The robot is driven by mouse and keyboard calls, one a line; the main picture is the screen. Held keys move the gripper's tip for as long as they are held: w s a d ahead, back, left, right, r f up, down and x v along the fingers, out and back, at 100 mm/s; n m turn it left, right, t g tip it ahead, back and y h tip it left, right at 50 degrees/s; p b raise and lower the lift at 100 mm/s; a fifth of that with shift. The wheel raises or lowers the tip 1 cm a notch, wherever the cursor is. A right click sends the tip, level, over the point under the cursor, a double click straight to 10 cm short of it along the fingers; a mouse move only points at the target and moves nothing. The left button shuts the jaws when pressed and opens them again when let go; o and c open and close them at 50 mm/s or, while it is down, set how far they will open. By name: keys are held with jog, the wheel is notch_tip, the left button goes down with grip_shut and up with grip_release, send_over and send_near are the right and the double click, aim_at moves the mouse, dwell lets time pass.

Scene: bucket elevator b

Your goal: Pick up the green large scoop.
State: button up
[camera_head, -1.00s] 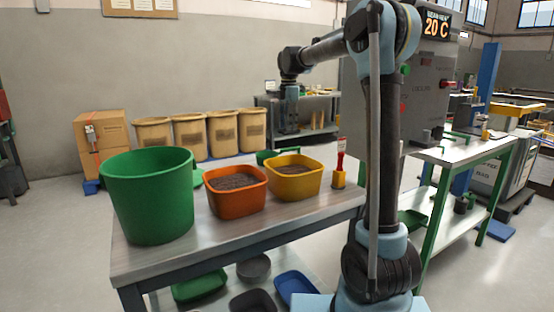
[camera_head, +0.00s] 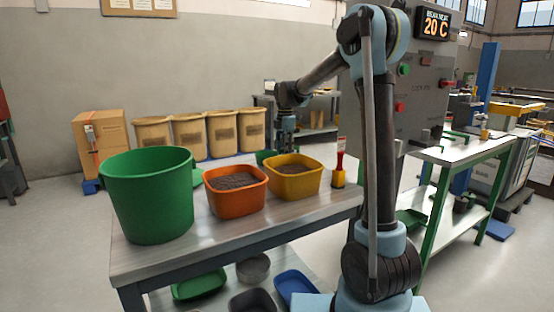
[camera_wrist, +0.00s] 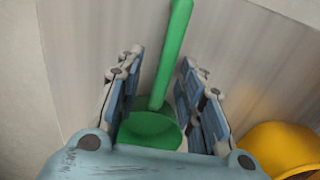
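The green large scoop (camera_wrist: 150,131) shows in the wrist view, its long straight handle running up the picture from a round bowl. My gripper (camera_wrist: 160,62) is open, with one finger on each side of the handle and visible gaps. The scoop's bowl lies low between the fingers, partly hidden by my gripper's body. In the head view, a green piece that seems to be the scoop (camera_head: 265,156) shows behind the yellow container, and my gripper (camera_head: 287,146) is lowered beside it at the table's far side.
A yellow container (camera_head: 293,180), an orange container (camera_head: 235,199) with dark granules and a big green bucket (camera_head: 150,200) stand on the table (camera_head: 215,235). A red-handled tool (camera_head: 339,172) stands at the table's right. The yellow container also shows in the wrist view (camera_wrist: 280,148).

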jog(key=shift+f, duration=0.35)
jog(key=shift+c, duration=0.2)
grip_shut()
